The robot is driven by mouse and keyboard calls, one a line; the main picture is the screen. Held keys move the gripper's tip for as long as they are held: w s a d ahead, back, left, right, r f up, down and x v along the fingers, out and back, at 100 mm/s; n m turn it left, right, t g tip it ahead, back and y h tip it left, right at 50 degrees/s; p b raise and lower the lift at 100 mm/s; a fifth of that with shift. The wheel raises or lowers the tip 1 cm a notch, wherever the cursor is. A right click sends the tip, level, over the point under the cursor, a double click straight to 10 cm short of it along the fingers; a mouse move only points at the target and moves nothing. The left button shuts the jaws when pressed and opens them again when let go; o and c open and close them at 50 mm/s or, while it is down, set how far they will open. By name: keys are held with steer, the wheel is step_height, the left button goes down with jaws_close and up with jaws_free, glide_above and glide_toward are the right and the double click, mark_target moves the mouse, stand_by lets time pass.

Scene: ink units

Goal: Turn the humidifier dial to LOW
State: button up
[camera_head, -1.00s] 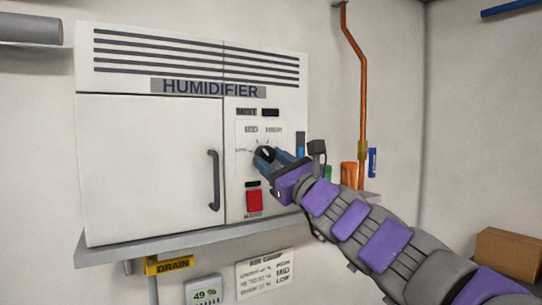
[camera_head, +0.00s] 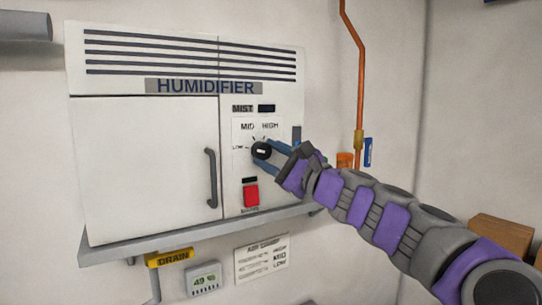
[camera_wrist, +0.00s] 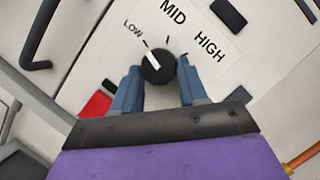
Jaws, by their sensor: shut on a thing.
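The humidifier (camera_head: 145,160) is a white wall cabinet with a black round dial (camera_head: 261,151) on its right panel. The dial also shows in the wrist view (camera_wrist: 158,68), with labels LOW (camera_wrist: 133,29), MID (camera_wrist: 173,12) and HIGH (camera_wrist: 210,47) around it. Its white mark lies on the side facing LOW in the wrist view, and looks about level in the head view. My gripper (camera_head: 268,152) is shut on the dial, with one blue finger on each side of it. The wrist view shows both fingers (camera_wrist: 158,85) at the dial's lower sides.
A red button (camera_head: 251,195) sits below the dial, and a grey door handle (camera_head: 211,178) is to its left. A grey shelf (camera_head: 150,247) runs under the cabinet. An orange pipe (camera_head: 361,80) is on the wall to the right. A brown box (camera_head: 500,236) stands at lower right.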

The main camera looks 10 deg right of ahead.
stand_by(0.3)
steer(key=o, duration=1.1)
steer(key=shift+c, duration=0.2)
steer(key=b+v, duration=0.2)
steer(key=v, duration=1.5)
steer(key=shift+b, duration=0.4)
steer(key=shift+s+d+f, duration=0.1)
steer(key=shift+d, duration=0.05)
